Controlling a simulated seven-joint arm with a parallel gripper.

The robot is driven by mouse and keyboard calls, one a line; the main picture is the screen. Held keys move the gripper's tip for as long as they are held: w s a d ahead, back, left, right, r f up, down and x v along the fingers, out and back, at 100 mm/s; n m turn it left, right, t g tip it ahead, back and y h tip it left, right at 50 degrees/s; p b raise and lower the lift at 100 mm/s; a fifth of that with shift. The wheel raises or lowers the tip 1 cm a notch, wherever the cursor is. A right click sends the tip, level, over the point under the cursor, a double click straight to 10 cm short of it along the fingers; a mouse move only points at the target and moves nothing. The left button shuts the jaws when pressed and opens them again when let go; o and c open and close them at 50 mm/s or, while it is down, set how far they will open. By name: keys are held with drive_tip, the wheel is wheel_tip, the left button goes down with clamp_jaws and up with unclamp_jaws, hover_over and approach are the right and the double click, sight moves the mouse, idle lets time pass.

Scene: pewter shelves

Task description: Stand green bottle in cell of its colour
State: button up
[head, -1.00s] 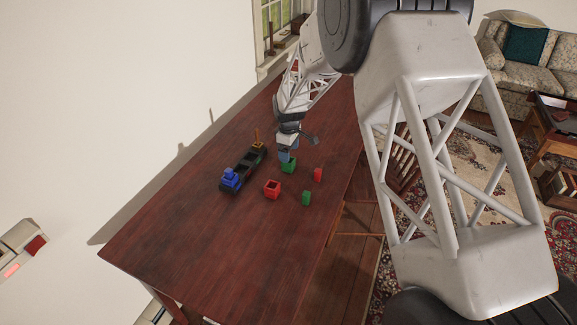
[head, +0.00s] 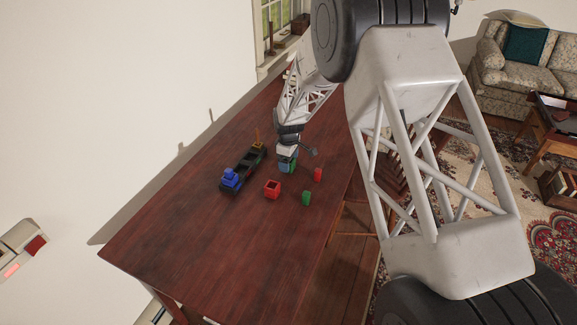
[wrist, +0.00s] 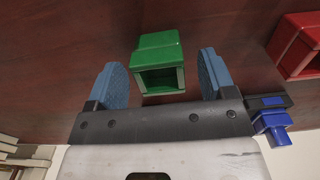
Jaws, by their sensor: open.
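My gripper (wrist: 166,84) is open. Its blue fingers stand either side of a green hollow box (wrist: 158,52) in the wrist view, with a gap on each side. In the head view my gripper (head: 287,168) largely covers that box. A small green upright piece (head: 306,198), perhaps the green bottle, stands apart on the table towards the front. A dark long rack (head: 242,174) lies to the left. A blue piece (head: 230,178) is at its near end and a yellow-brown upright piece (head: 257,143) at its far end. Its cell colours are too small to tell.
A red open box (head: 272,189) stands in front of my gripper; it also shows in the wrist view (wrist: 297,46). A small red piece (head: 318,174) stands to the right, near the table edge. The near part of the table (head: 210,235) is clear.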

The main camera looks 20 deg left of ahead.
drive_tip(key=c, duration=1.1)
drive_tip(key=shift+r, duration=5)
